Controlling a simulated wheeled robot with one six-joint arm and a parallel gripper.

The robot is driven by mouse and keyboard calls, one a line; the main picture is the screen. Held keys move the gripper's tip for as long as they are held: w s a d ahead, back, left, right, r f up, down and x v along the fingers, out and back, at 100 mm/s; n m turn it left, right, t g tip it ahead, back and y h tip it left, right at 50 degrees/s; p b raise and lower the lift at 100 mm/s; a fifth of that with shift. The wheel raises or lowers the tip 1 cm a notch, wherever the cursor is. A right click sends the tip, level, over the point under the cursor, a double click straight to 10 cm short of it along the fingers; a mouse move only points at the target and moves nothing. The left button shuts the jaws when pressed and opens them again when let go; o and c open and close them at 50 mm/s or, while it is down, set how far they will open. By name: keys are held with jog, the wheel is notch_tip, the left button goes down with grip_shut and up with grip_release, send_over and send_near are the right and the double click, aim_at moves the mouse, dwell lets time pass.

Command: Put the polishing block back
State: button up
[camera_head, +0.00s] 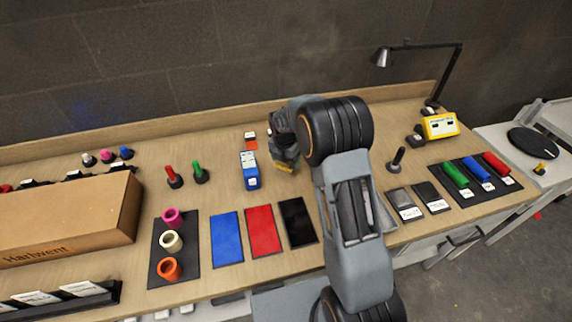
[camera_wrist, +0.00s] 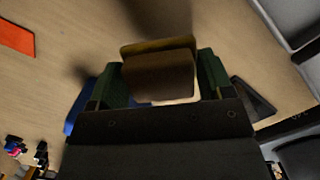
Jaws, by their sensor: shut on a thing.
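My gripper (camera_head: 284,158) is over the middle of the workbench, towards the back, to the right of a blue labelled block. In the wrist view its dark green fingers (camera_wrist: 158,82) are shut on a brown block with a yellowish edge (camera_wrist: 158,72), which I take to be the polishing block. In the head view the block is largely hidden by the gripper, and I cannot tell its exact height above the bench. Two dark labelled pads (camera_head: 405,204) lie to the right of my arm; my arm may hide more bench there.
The blue block (camera_head: 249,170) stands close left of the gripper, with a small orange-and-white item (camera_head: 250,141) behind it. Blue, red and black mats (camera_head: 264,231) lie in front. A black-handled tool (camera_head: 396,160) stands at right. A cardboard box (camera_head: 70,222) fills the left.

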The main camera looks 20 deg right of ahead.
aim_at(286, 165)
jog(key=shift+w+f, duration=0.15)
jog(key=shift+f, duration=1.65)
jog(key=shift+w+f, duration=0.1)
jog(key=shift+f, duration=0.1)
jog(key=o, duration=1)
jog(key=shift+c, duration=0.2)
jog(key=shift+r, duration=0.1)
